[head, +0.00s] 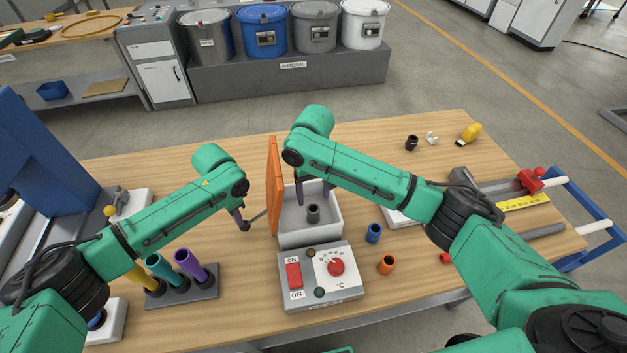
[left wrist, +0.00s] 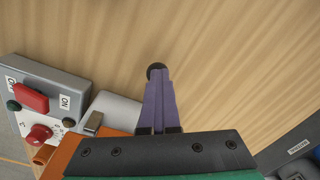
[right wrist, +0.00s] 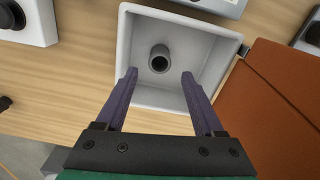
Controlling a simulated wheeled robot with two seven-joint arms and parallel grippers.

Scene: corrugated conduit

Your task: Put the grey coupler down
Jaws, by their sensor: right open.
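The grey coupler (head: 313,215) stands upright on the floor of the white open box (head: 311,238). It also shows in the right wrist view (right wrist: 159,62), apart from the fingers. My right gripper (head: 314,190) is open and empty over the box, its fingers on either side of the coupler but higher up. The orange lid (head: 274,185) stands upright at the box's left side. My left gripper (head: 241,222) is shut on a dark round knob (left wrist: 156,69), by a thin rod reaching toward the lid.
A control unit (head: 321,288) with a red switch and dial stands in front of the box. Blue (head: 374,233) and orange (head: 387,264) couplers stand to the right. A rack (head: 180,299) of coloured tubes is at front left. A black fitting (head: 411,142) stands at back right.

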